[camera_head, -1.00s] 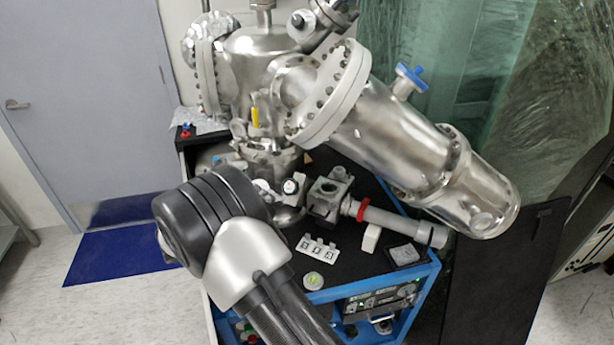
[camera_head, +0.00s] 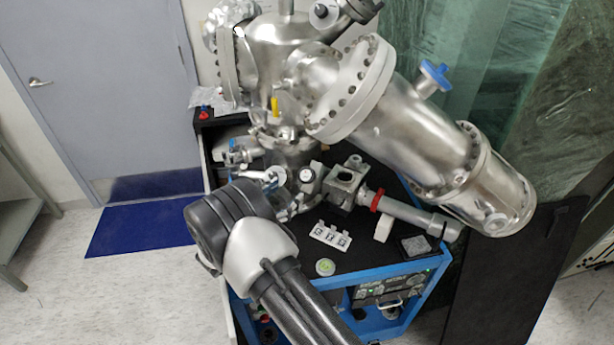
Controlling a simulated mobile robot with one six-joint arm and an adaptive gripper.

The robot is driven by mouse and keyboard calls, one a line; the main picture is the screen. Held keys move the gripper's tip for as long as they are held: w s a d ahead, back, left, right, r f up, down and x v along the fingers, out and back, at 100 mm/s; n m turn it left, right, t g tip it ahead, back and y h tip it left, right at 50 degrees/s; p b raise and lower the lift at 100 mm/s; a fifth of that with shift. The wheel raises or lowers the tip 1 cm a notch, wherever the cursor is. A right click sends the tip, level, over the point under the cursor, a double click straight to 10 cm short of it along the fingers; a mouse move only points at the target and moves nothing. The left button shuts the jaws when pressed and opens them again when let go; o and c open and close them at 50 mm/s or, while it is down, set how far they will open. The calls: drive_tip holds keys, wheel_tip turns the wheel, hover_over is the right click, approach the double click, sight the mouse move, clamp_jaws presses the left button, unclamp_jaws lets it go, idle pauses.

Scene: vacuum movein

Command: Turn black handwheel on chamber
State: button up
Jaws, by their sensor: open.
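The steel vacuum chamber (camera_head: 285,48) stands on the blue-framed cart, with a large flanged cylinder (camera_head: 410,140) slanting down to the right. I cannot make out a black handwheel for certain. A small dark part with a pale round face (camera_head: 325,12) sits at the chamber's top, cut by the picture's upper edge. A blue handle (camera_head: 432,78) sticks up from the slanted cylinder. My arm rises from the bottom to its black joint, in front of the chamber's lower left.
The cart's black top (camera_head: 375,258) holds a white labelled strip (camera_head: 330,236), a small green-topped round piece (camera_head: 325,267) and a grey tube with a red ring (camera_head: 377,200). A black panel (camera_head: 515,275) stands at right. Floor at left is open around a blue mat (camera_head: 145,225).

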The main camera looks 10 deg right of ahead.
sight(305, 175)
drive_tip(key=b+x, duration=0.1)
drive_tip(key=x, duration=0.9)
drive_tip(key=shift+w+d, duration=0.3)
drive_tip(key=shift+c, duration=0.5)
drive_tip(key=c, duration=1)
drive_tip(key=shift+o, duration=0.2)
drive_tip(key=m+g+b, duration=0.1)
drive_tip(key=b, duration=0.1)
drive_tip(key=m+g+h+b, duration=0.1)
drive_tip(key=m+b, duration=0.1)
drive_tip(key=shift+f+m+h, duration=0.25)
drive_tip(key=shift+m+h, duration=0.05)
drive_tip(key=shift+r+m+g+b, duration=0.1)
drive_tip(key=shift+m+g+b, duration=0.8)
drive_tip(key=shift+m+b, duration=0.15)
drive_tip(key=shift+r+m+g+h, duration=0.15)
drive_tip(key=shift+m+g+h, duration=0.15)
drive_tip(key=shift+m+g, duration=0.15)
